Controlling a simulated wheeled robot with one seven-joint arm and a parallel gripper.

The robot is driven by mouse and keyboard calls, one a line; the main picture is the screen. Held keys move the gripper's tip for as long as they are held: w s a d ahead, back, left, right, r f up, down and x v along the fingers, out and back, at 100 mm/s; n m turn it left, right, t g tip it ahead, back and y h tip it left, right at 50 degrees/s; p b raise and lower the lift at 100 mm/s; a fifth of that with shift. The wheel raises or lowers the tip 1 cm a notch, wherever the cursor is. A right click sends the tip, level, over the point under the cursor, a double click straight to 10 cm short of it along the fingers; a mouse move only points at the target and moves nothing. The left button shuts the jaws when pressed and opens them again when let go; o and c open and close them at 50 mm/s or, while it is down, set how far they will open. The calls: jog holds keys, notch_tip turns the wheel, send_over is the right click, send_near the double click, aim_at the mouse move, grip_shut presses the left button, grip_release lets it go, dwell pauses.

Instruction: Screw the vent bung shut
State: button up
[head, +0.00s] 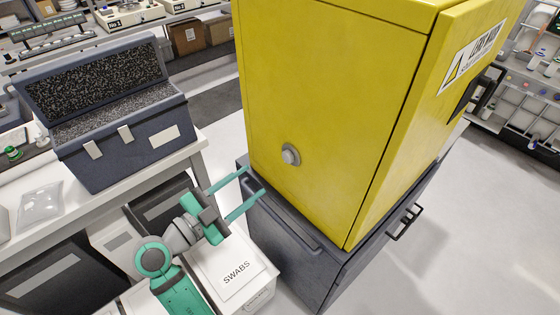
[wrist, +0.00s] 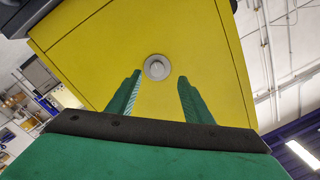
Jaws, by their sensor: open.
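The vent bung (head: 291,154) is a round grey knob on the side wall of the yellow cabinet (head: 335,60). In the wrist view the bung (wrist: 157,67) shows face-on, just beyond and between the two fingertips. My gripper (head: 246,182) has green fingers spread wide and nothing between them. It is to the left of the bung and a little lower in the head view, apart from it. The fingers (wrist: 160,84) also show in the wrist view, pointing towards the bung. I cannot tell how far the bung is screwed in.
The yellow cabinet stands on a dark base cabinet (head: 300,262) with a rail handle. A white box marked SWABS (head: 238,283) is below my gripper. A foam-lined open case (head: 125,150) stands on the bench at left. Clear floor lies at right.

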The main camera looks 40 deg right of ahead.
aim_at(286, 158)
jog(key=shift+m+g, duration=0.7)
jog(key=shift+m, duration=0.1)
jog(key=d, duration=0.3)
jog(key=d+r, duration=0.1)
jog(key=d, duration=0.6)
jog(key=shift+w+d+r, duration=0.15)
jog(key=shift+d, duration=0.2)
jog(key=c, duration=1.1)
